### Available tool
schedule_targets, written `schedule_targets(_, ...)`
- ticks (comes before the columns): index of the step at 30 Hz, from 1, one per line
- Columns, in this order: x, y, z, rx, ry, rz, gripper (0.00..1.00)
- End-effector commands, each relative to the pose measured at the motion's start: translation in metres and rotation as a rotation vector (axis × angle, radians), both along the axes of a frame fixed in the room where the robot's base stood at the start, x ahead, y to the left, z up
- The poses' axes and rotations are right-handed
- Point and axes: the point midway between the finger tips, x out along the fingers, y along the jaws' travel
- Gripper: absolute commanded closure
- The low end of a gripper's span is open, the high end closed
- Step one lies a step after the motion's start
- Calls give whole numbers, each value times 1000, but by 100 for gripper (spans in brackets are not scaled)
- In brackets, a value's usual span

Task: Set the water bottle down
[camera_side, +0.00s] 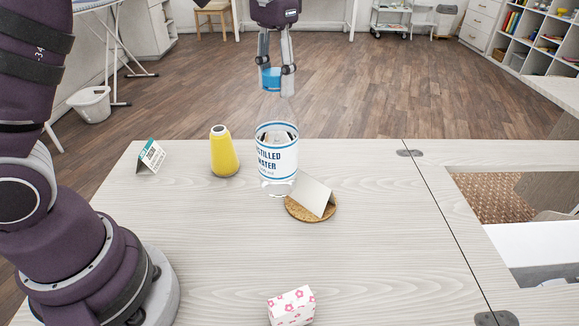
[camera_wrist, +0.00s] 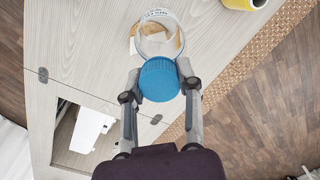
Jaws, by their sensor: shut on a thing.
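The water bottle is clear, with a white and blue label (camera_side: 277,158) and a blue cap (camera_side: 270,78). It is close to upright over the table's far part, left of a round cork coaster (camera_side: 296,211). I cannot tell whether its base touches the table. My gripper (camera_side: 273,72) comes from above and is shut on the cap. In the wrist view the cap (camera_wrist: 160,80) sits between the two fingertips, and the bottle's body is partly hidden behind it.
A folded white card (camera_side: 312,197) stands on the coaster, close to the bottle. A yellow thread cone (camera_side: 224,153) stands left of the bottle, and a small sign (camera_side: 151,156) farther left. A flowered block (camera_side: 291,306) lies at the front. A recessed opening (camera_side: 500,200) is at right.

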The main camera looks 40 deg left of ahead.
Motion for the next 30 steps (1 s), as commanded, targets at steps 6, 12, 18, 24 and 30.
schedule_targets(6, 0, -36, 0, 0, 0, -6, 100)
schedule_targets(12, -3, -49, 1, 0, -1, 6, 100)
schedule_targets(18, -20, -35, 13, -1, -2, 73, 100)
schedule_targets(24, -54, -14, 25, -1, -3, 185, 100)
schedule_targets(30, -101, 6, 28, -1, -4, 323, 100)
